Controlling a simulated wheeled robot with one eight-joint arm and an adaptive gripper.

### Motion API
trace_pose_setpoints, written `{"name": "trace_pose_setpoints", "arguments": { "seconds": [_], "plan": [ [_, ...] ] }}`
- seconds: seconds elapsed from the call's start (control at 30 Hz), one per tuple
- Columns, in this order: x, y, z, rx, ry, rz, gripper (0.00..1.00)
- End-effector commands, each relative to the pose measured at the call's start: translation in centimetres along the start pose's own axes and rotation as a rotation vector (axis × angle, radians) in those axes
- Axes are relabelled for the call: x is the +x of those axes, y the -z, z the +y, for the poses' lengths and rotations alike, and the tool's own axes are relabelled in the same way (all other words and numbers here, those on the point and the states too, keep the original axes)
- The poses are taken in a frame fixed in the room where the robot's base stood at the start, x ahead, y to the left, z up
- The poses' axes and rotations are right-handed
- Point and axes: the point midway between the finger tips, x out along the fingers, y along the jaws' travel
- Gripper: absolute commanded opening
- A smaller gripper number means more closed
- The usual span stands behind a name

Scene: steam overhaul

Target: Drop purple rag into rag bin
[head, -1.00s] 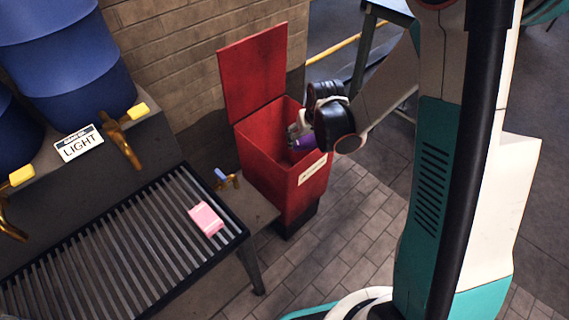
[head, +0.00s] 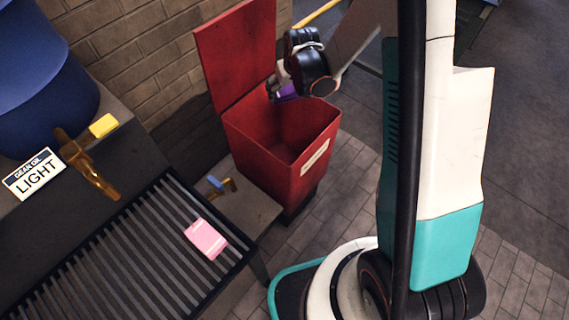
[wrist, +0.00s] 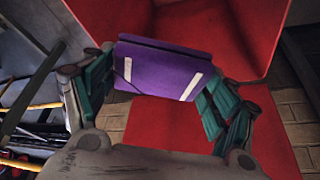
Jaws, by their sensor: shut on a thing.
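The purple rag (head: 287,92) is a flat, folded piece with pale stripes, clearer in the wrist view (wrist: 165,68). My gripper (head: 276,88) is shut on it, with a green-padded finger at each side in the wrist view (wrist: 160,76). The red rag bin (head: 255,150) stands with its lid (head: 236,55) raised at the back. In the head view, the rag and gripper are above the back of the bin's opening, beside the lid. The bin's red wall also shows beyond the rag in the wrist view (wrist: 240,30). The bin's floor is partly shadowed.
A small blue-handled tap (head: 220,185) is beside the bin. A brick wall stands behind.

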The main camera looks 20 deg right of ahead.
Motion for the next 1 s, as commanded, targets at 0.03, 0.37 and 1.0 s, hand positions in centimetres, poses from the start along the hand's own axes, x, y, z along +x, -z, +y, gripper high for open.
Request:
{"name": "trace_pose_setpoints", "arguments": {
  "seconds": [0.03, 0.37, 1.0],
  "plan": [
    [0.9, -0.4, 0.0, 0.000, 0.000, 0.000, 0.53],
    [3.3, -1.4, 0.0, 0.000, 0.000, 0.000, 0.53],
    [3.3, -1.4, 0.0, 0.000, 0.000, 0.000, 1.00]
  ]
}}
